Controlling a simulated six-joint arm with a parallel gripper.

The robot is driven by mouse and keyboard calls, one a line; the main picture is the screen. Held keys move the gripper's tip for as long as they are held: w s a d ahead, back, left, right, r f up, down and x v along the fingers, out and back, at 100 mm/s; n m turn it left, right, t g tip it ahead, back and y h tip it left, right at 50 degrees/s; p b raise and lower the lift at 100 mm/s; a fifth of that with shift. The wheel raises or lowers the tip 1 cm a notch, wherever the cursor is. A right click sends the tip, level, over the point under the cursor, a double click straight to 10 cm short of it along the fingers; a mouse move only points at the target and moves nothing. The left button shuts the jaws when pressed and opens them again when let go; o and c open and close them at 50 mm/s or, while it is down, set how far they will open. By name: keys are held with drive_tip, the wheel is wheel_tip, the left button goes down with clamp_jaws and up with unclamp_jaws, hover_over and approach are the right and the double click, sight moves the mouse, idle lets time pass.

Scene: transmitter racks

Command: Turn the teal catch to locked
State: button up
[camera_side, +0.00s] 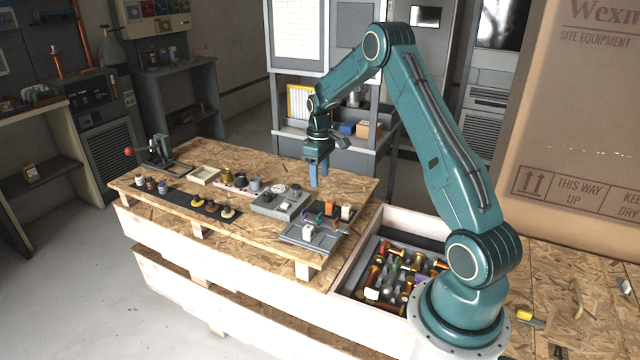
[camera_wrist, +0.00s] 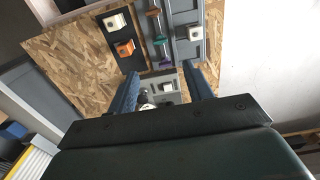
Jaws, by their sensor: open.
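A small green-teal piece (camera_wrist: 159,40), which looks like the teal catch, is in the wrist view between a brown piece (camera_wrist: 153,13) and a purple one (camera_wrist: 165,63). Whether it is locked is too small to tell. In the side view the small coloured pieces sit near the bench's right front edge, with the purple one (camera_side: 304,215) visible. My gripper (camera_side: 318,184) points down above the bench, behind these pieces, with its two blue fingers apart. In the wrist view my gripper (camera_wrist: 164,76) has nothing between its fingertips that it touches.
A grey tray (camera_side: 296,238) lies in front. A bin of loose parts (camera_side: 350,292) is at the front right.

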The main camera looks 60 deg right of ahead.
sight(320, 215)
drive_tip(key=shift+f, duration=0.15)
drive_tip(key=shift+f, duration=6.75)
drive_tip(key=c, duration=1)
